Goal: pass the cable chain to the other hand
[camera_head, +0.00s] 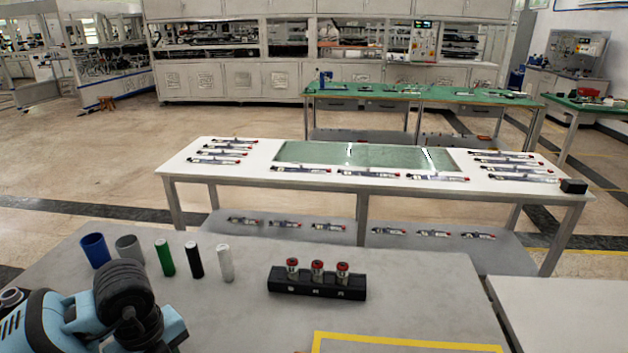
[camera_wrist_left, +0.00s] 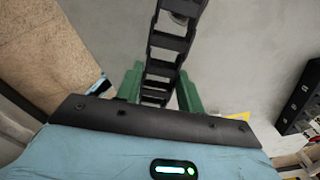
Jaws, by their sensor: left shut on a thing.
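The cable chain (camera_wrist_left: 170,45) is a black, open-linked strip in the left wrist view. It runs from the top edge down between the two green fingers of my left gripper (camera_wrist_left: 160,90), which is shut on it. Its upper end runs out of that view. In the head view, my light-blue arm parts fill the lower left corner. A black ribbed, curved shape there may be the chain or part of my arm; I cannot tell which. The left fingers cannot be made out in the head view. My right gripper is not in view.
The grey table (camera_head: 400,280) holds a black block (camera_head: 317,285) with three red-topped cylinders and a yellow outline (camera_head: 400,343). Blue (camera_head: 95,250), grey (camera_head: 130,248), green (camera_head: 164,258), black (camera_head: 194,259) and white (camera_head: 225,263) cylinders stand left. The table's middle right is clear.

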